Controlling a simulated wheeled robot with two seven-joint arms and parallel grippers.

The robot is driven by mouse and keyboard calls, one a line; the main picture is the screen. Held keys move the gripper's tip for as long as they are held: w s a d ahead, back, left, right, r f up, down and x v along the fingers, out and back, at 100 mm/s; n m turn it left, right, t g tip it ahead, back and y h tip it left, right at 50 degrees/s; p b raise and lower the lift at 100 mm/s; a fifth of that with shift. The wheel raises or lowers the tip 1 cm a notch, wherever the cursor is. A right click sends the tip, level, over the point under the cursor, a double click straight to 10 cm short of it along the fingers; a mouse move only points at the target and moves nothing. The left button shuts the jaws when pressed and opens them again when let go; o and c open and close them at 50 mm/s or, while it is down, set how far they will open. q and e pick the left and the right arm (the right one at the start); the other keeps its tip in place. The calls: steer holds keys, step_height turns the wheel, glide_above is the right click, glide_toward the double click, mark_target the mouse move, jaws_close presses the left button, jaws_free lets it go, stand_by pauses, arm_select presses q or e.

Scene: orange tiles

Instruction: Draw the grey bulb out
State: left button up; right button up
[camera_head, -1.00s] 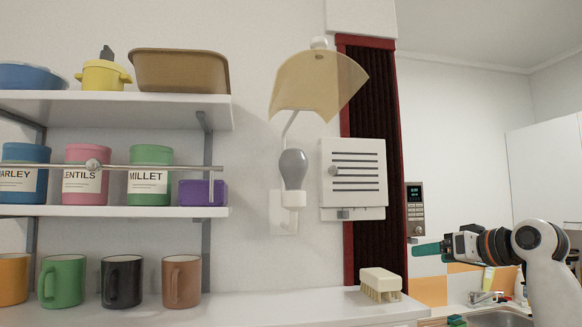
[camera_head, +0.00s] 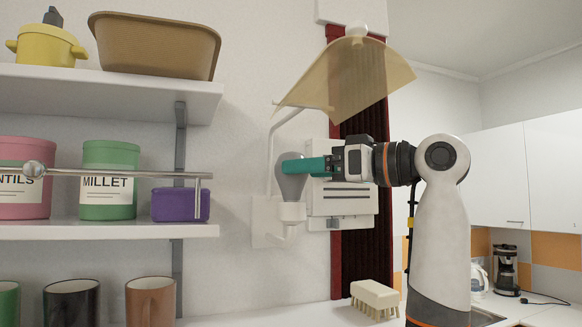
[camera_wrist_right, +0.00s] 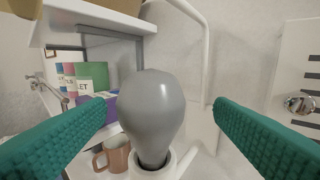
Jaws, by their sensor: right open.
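The grey bulb (camera_head: 291,182) stands upright, wide end up, in a white socket (camera_head: 292,211) on a wall lamp under a tan shade (camera_head: 350,78). My right gripper (camera_head: 301,166) reaches it from the right, its teal fingers level with the bulb's upper part. In the right wrist view the bulb (camera_wrist_right: 152,115) sits between the two open fingers (camera_wrist_right: 160,118), with a gap on each side. The bulb's neck enters the white socket collar (camera_wrist_right: 152,168). In the head view the fingers hide part of the bulb's right side. My left gripper is out of view.
A white vent box (camera_head: 345,203) with a knob is on the wall close behind my right gripper. The lamp's curved white arm (camera_head: 268,150) rises beside the bulb. Shelves with canisters and a purple box (camera_head: 180,204) are at left. A brush (camera_head: 375,298) lies on the counter.

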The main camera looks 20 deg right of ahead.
steer(key=p+x, duration=0.3)
steer(key=x, duration=0.1)
steer(key=shift+s+a+r, duration=0.1)
steer(key=shift+s+a, duration=0.05)
steer(key=shift+a, duration=0.25)
steer(key=shift+w+a+p, duration=0.2)
steer(key=shift+w+p, duration=0.1)
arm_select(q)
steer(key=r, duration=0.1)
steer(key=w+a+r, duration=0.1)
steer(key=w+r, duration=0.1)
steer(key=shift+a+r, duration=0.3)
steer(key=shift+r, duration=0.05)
arm_select(e)
steer(key=shift+w+a+f, duration=0.15)
steer(key=shift+f, duration=0.1)
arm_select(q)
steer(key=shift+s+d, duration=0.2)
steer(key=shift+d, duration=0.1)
arm_select(e)
steer(key=c, duration=1.1)
